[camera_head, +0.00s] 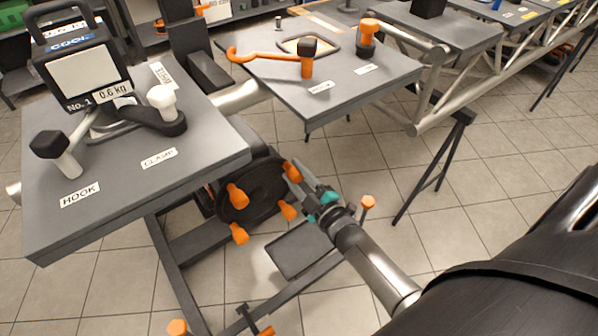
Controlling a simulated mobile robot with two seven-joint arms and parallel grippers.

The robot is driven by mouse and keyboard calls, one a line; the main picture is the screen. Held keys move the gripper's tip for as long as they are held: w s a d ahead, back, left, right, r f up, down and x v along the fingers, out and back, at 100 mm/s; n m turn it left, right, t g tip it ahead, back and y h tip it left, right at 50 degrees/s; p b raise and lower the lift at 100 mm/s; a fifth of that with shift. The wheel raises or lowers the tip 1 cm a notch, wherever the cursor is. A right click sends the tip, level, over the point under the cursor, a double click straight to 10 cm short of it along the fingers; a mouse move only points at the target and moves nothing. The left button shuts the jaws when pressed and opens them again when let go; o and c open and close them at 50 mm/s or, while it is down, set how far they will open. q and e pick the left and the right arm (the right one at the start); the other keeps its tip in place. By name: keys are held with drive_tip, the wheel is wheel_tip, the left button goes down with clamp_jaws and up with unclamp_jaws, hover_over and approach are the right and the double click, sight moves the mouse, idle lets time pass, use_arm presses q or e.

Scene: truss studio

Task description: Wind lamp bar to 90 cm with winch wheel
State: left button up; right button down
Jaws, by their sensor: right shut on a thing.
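The winch wheel (262,196) is a dark disc with several orange knobs, below the right edge of the near grey table. My right gripper (297,178), with teal parts, reaches in from the lower right. It is shut on the orange knob (291,170) at the wheel's upper right, and its fingers partly cover that knob. The lamp bar and any height reading cannot be made out. My left gripper is not in view.
The near grey table (215,152) carries a lamp panel (88,72) marked 0.6 kg and black-and-white handles. Another grey table (385,80) holds orange-handled parts. A silver truss (440,105) and black stand (437,160) are to the right. Tiled floor is open at right.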

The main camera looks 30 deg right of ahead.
drive_tip(key=shift+a+r+n+p, duration=0.5)
drive_tip(key=shift+a+r+n, duration=0.2)
drive_tip(key=shift+n, duration=0.3)
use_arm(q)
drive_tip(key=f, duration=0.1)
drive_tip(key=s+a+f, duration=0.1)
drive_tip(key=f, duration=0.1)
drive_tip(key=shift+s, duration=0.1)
use_arm(e)
drive_tip(key=shift+a, duration=0.15)
drive_tip(key=c, duration=0.7)
unclamp_jaws()
drive_tip(key=shift+a+r, duration=0.1)
drive_tip(key=shift+r, duration=0.05)
drive_tip(key=shift+o, duration=1.2)
drive_tip(key=shift+d, duration=0.2)
drive_tip(key=shift+s, duration=0.1)
